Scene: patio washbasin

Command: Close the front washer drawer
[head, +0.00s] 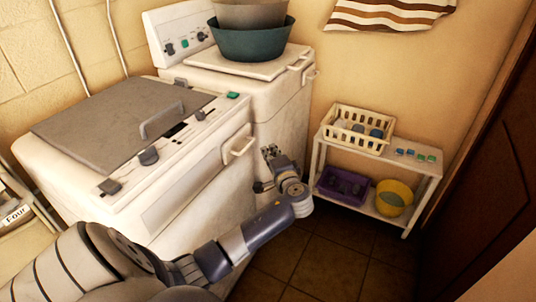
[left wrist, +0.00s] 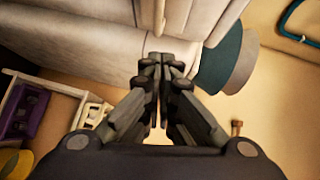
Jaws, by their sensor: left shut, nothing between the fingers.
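The front washer (head: 150,190) is a white machine with a grey lid, at the left of the head view. Its front has a light panel, and a cream handle (head: 238,149) sticks out near the upper right corner. I cannot clearly tell how far a drawer stands out there. My left gripper (head: 268,160) is beside the washer's right front edge, just right of and slightly below the handle. Its fingers are together and empty; they also show in the left wrist view (left wrist: 161,62), pointing toward pale machine surfaces. Contact cannot be told. My right gripper is out of view.
A second white washer (head: 285,105) stands behind, with a teal basin (head: 252,44) on top. A low white shelf (head: 425,167) at the right holds a cream basket (head: 345,112), a purple crate (head: 330,185) and a yellow bucket (head: 403,190). Tiled floor (head: 335,262) lies clear in front.

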